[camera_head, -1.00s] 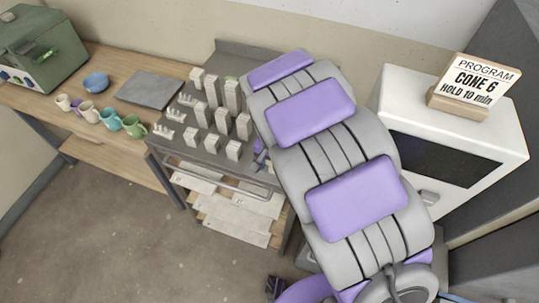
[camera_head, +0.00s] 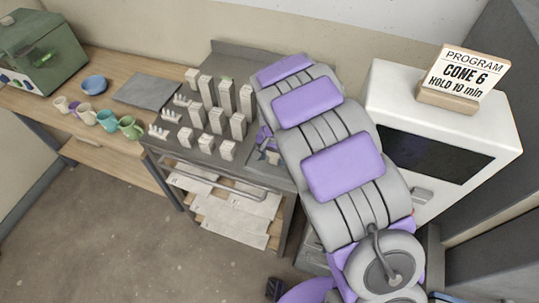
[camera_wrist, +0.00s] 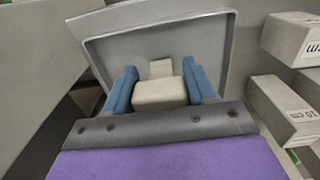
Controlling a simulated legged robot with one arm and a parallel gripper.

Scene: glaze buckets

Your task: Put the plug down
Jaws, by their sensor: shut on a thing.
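The plug (camera_wrist: 158,93) is a cream block between the two blue fingers of my gripper (camera_wrist: 159,80) in the wrist view. The fingers are shut on its sides. A smaller cream part shows just beyond it, and I cannot tell whether it belongs to the plug. A grey tray (camera_wrist: 228,45) with a raised rim lies behind and around the plug in this view. I cannot tell whether the plug touches the tray. In the head view my arm hides most of the gripper and the plug, beside the tray (camera_head: 270,157) on the grey bench.
Several pale blocks (camera_head: 218,120) stand on the grey bench (camera_head: 180,148) left of my gripper, and labelled ones (camera_wrist: 285,105) are close on the right in the wrist view. A white kiln (camera_head: 440,115) stands right. Mugs (camera_head: 108,119) and a blue bowl (camera_head: 95,84) are far left.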

